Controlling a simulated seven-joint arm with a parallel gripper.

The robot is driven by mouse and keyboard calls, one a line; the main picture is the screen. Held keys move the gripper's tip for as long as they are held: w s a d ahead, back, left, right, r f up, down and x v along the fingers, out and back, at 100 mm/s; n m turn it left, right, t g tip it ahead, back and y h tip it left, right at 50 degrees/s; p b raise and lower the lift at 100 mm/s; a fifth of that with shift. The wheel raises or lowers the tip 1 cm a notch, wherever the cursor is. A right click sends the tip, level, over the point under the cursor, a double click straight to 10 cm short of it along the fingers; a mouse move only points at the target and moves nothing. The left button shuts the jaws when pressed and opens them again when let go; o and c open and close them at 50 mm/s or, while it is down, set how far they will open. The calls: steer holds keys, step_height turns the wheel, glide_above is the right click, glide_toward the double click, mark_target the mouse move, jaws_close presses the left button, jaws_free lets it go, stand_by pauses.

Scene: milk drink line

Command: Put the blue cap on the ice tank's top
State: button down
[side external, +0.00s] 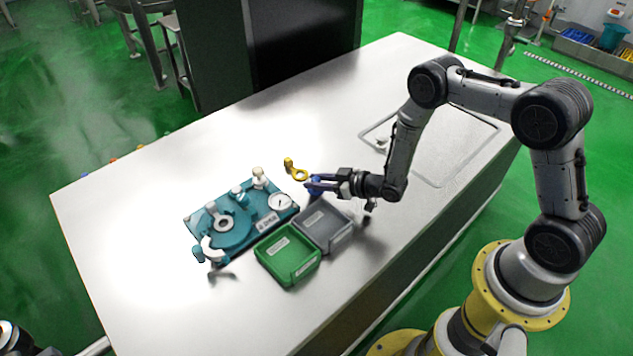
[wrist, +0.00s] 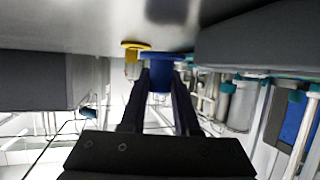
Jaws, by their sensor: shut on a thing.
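My gripper (side external: 318,184) is shut on the blue cap (side external: 313,191), just above or at the table behind the grey bin; the exact gap to the table is unclear. In the wrist view the blue cap (wrist: 160,72) sits between the tips of my two dark fingers (wrist: 160,95). The teal unit (side external: 204,220), which seems to be the ice tank, lies to the left of my gripper. It has a round teal top with a grey ring (side external: 223,223), apart from the cap.
A yellow ring-shaped part (side external: 300,174) lies close to the left of my gripper. A green bin (side external: 288,282) and a grey bin (side external: 345,234) stand between the unit and my arm. The unit carries a gauge (side external: 280,201) and white knobs (side external: 259,174).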

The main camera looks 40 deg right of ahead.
steer(key=shift+f, duration=0.2)
steer(key=shift+f, duration=0.15)
steer(key=shift+f, duration=0.3)
steer(key=shift+f, duration=0.15)
steer(key=c, duration=0.6)
jaws_free()
steer(key=shift+f, duration=0.1)
steer(key=shift+c, duration=0.2)
